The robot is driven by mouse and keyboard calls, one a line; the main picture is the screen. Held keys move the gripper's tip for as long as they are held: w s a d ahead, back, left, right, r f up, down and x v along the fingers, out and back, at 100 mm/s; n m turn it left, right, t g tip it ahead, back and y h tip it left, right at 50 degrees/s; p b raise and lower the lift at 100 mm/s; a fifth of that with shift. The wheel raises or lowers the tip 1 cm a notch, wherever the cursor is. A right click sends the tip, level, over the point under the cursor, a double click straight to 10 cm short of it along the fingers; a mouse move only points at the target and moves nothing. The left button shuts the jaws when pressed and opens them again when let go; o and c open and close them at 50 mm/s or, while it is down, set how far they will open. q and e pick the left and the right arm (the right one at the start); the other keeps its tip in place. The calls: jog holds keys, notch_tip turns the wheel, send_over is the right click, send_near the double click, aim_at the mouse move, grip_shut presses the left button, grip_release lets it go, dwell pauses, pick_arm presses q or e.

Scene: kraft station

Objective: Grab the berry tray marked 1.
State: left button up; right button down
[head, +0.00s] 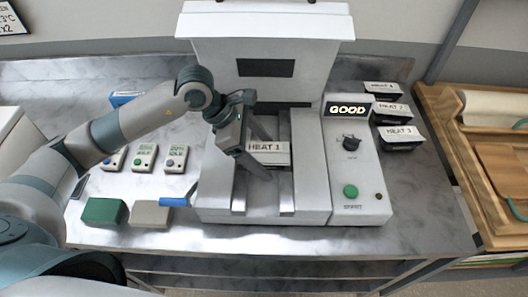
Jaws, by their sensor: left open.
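A tray with a white label reading HEAT 1 (270,147) sits in the open channel of the white machine (310,190), between its rails. Whether it holds berries cannot be seen. My left gripper (262,153) reaches in from the left above the channel, with its jaws open around or just over the tray's left part. One finger hides part of the tray, and I cannot tell whether it touches it. My right gripper is not in view.
The machine's panel has a lit GOOD display (347,109), a black knob (351,142) and a green button (351,191). Several dark labelled trays (391,111) stand right of it. Small labelled boxes (144,157), a green block (104,211), a beige block (151,214) and a blue-handled tool (174,202) lie left.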

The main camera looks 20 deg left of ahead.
pick_arm(q)
jog(key=shift+d+f, duration=0.15)
jog(key=shift+f, duration=0.1)
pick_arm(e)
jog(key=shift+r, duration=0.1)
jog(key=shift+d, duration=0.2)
pick_arm(q)
jog(key=shift+c, duration=0.7)
jog(key=c, duration=1.2)
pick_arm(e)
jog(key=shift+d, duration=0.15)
pick_arm(q)
jog(key=shift+w+r, duration=0.1)
jog(key=shift+r, duration=0.05)
